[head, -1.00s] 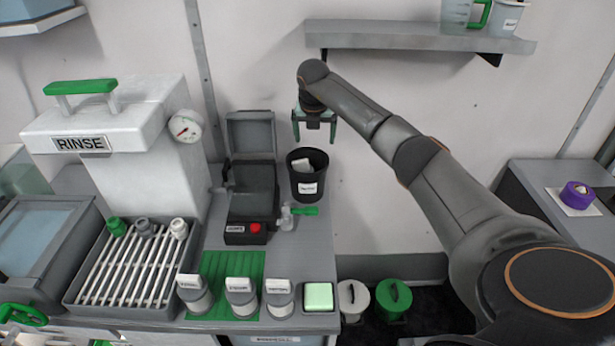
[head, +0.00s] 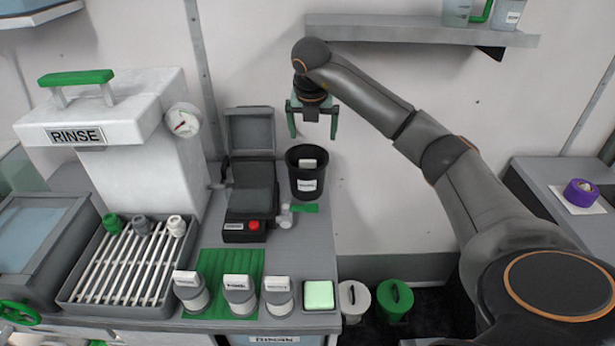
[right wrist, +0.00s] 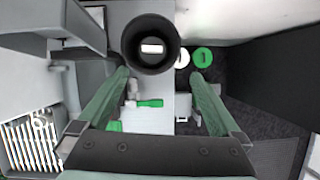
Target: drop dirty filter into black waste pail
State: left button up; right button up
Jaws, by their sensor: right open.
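The black waste pail (head: 307,183) stands upright on the grey counter, with a white label on its front. A small whitish block, which looks like the dirty filter (head: 308,163), is inside the pail. In the right wrist view the block (right wrist: 152,48) shows inside the round pail (right wrist: 135,65). My right gripper (head: 313,134) is open and empty, above and apart from the pail. Its two green fingers (right wrist: 159,74) are spread in the right wrist view. My left gripper is not in view.
An open dark case (head: 252,200) with a red button stands left of the pail. A green-handled valve (head: 304,208) sits in front of the pail. Labelled bottles (head: 239,297) and a rinse machine (head: 150,140) are further left. A wall shelf (head: 420,32) is above my right arm.

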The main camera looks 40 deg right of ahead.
jog(key=s+a+b, duration=0.1)
jog(key=s+a, duration=0.3)
jog(key=shift+s+a, duration=0.4)
dwell(0.4)
